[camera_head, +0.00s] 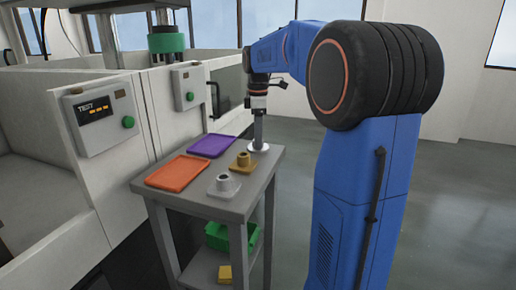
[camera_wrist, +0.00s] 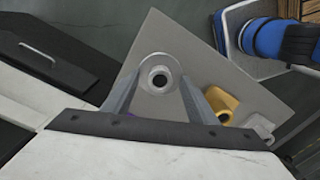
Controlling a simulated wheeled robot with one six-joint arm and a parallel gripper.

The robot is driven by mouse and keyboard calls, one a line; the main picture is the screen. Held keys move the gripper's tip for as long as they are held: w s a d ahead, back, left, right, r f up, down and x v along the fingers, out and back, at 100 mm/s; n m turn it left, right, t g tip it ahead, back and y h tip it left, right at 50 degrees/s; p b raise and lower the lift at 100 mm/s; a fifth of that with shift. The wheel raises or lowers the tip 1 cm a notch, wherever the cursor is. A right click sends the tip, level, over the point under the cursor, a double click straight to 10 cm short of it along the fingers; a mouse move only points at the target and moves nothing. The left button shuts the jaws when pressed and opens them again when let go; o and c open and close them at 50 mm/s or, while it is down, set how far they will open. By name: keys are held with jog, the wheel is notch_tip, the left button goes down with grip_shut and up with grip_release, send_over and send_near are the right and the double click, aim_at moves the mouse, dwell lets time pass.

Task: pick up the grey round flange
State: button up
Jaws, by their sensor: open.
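The grey round flange (camera_head: 264,148) is a pale disc at the far right corner of the grey table, below my gripper (camera_head: 258,138). In the wrist view the flange (camera_wrist: 158,60) appears as a ring with a dark centre hole, lying between the fingers of my gripper (camera_wrist: 160,84). The fingers are open, one on each side of it. I cannot tell how far above the table the fingertips are, or whether they touch the flange.
A yellow-brown part (camera_head: 243,162) and another grey part (camera_head: 223,187) stand nearby on the table (camera_head: 200,205). A purple tray (camera_head: 208,145) and an orange tray (camera_head: 179,172) lie to the left. A green bin (camera_head: 222,235) sits on the lower shelf. White tank machines (camera_head: 60,190) border the left.

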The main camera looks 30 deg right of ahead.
jog(key=c, duration=1.3)
jog(key=shift+o, duration=0.2)
jog(key=shift+r, duration=0.1)
